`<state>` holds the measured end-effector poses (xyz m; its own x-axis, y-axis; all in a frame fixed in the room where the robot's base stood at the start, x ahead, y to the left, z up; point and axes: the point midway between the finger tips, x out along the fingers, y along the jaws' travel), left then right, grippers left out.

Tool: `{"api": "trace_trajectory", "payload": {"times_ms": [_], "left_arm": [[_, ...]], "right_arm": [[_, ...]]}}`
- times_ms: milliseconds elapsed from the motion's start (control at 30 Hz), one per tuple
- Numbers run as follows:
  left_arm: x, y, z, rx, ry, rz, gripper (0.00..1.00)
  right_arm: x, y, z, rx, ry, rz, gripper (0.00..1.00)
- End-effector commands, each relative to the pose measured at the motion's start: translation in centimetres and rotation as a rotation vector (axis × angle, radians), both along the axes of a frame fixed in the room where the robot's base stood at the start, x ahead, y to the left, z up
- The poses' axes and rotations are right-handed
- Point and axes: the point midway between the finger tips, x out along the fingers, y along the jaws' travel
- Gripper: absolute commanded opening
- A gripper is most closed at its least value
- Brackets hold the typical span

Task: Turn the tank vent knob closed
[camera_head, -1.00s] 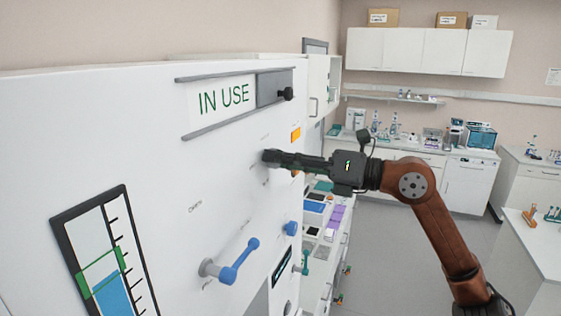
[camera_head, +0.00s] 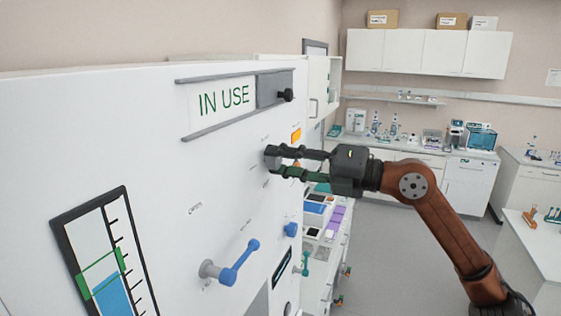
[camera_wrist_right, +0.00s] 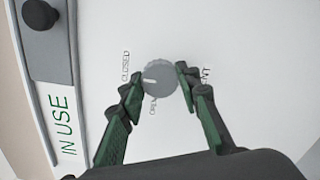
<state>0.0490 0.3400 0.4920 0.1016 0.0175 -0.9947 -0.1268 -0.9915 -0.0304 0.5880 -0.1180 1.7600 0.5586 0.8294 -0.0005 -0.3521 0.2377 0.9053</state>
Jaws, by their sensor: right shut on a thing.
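The tank vent knob (camera_wrist_right: 159,84) is a round grey knob with a white line on the white panel (camera_wrist_right: 110,30). In the right wrist view the line points left, toward the CLOSED label (camera_wrist_right: 126,67) and away from the OPEN label (camera_wrist_right: 153,105). My right gripper (camera_wrist_right: 159,78) is shut on the knob, with one fingertip on either side. In the head view my right gripper (camera_head: 272,158) meets the panel below the IN USE sign (camera_head: 223,98), its fingers partly hiding the knob. My left gripper is in no view.
A blue lever handle (camera_head: 240,262) and a blue knob (camera_head: 291,229) stick out of the panel below my right gripper. A black knob (camera_head: 286,95) sits above it. A level gauge (camera_head: 105,255) is at lower left. Open floor (camera_head: 400,230) lies to the right.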

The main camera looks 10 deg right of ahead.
Motion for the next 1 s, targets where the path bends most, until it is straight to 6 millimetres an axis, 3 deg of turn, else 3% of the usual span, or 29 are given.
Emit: {"api": "trace_trajectory", "payload": {"times_ms": [367, 400, 600, 1000], "left_arm": [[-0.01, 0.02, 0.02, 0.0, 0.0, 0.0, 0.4], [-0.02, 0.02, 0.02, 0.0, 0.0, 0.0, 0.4], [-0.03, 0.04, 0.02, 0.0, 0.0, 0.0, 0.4], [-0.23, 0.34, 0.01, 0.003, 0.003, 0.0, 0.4]], "right_arm": [[0.05, -0.14, 0.26, 0.008, 0.002, -0.003, 0.06], [0.05, -0.15, 0.26, 0.008, 0.002, -0.003, 0.32], [0.03, -0.09, 0.15, 0.006, 0.002, -0.001, 0.46], [-0.26, -0.56, 0.02, 0.003, 0.004, -0.002, 0.49]]}}
